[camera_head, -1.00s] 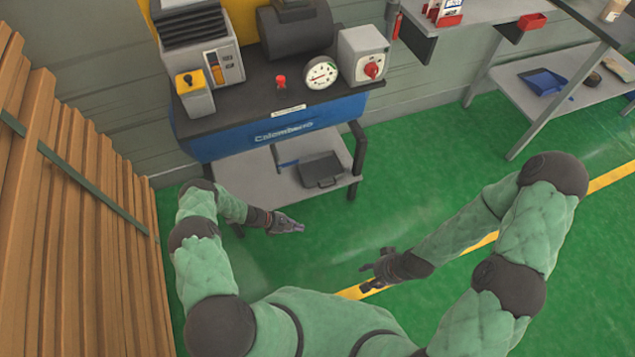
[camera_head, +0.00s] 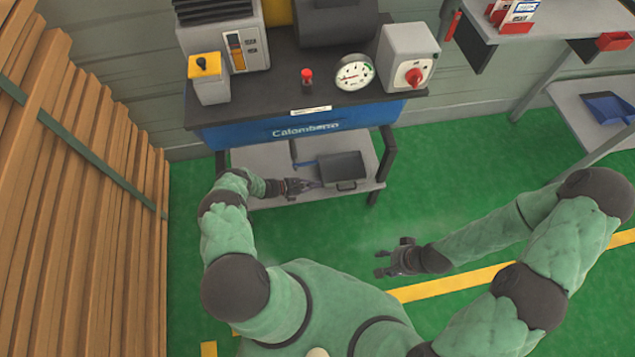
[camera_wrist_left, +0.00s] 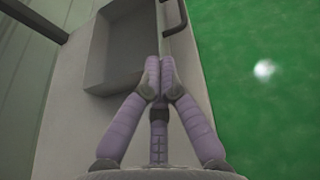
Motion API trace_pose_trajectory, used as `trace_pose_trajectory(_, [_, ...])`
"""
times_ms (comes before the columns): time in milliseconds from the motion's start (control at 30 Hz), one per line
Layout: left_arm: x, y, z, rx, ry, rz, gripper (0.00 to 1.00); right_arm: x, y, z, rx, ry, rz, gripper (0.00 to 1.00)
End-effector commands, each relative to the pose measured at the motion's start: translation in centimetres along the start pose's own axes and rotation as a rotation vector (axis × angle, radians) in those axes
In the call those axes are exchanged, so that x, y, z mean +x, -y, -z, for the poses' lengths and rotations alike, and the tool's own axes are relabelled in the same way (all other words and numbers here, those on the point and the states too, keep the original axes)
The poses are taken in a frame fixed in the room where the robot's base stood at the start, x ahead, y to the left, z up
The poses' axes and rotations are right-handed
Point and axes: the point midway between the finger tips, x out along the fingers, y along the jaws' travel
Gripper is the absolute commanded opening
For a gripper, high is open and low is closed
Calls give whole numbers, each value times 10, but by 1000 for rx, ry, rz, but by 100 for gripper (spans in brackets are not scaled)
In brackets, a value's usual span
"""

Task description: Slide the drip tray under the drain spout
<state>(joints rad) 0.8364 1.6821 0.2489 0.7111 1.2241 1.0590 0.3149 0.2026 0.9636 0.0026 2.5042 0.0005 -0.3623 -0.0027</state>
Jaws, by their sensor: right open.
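The drip tray (camera_head: 345,166) is a dark grey, open, shallow box with a handle on its front, lying on the lower shelf (camera_head: 262,157) of the bench. In the left wrist view the tray (camera_wrist_left: 115,45) lies just beyond my fingers. A dark, thin downward pipe (camera_head: 293,150), perhaps the drain spout, hangs under the bench left of the tray. My left gripper (camera_head: 316,184) is at the tray's front left corner; its fingers (camera_wrist_left: 160,65) are together, with nothing visible between them. Contact is unclear. My right gripper (camera_head: 382,264) is open and empty above the floor.
The bench top (camera_head: 290,95) with a gauge (camera_head: 354,72) and switch box (camera_head: 409,58) overhangs the shelf. A dark bench leg (camera_head: 384,165) stands to the tray's right. Stacked planks (camera_head: 80,190) line the left. Green floor in front is clear.

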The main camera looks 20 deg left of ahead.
Motion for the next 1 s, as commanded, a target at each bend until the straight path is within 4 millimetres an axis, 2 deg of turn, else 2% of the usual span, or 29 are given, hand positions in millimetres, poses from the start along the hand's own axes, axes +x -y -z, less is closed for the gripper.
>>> trace_pose_trajectory(100, [24,2,-8,2,1,5,0,3,-1,0,0,-1,0,50])
trace_pose_trajectory(500, [91,1,-32,2,0,3,0,14,-5,1,0,-1,0,50])
trace_pose_trajectory(600, [93,1,-20,0,-1,0,0,22,-8,2,0,-1,0,50])
trace_pose_trajectory(1000, [94,2,-16,-2,-3,3,0,18,-7,1,0,-1,0,50])
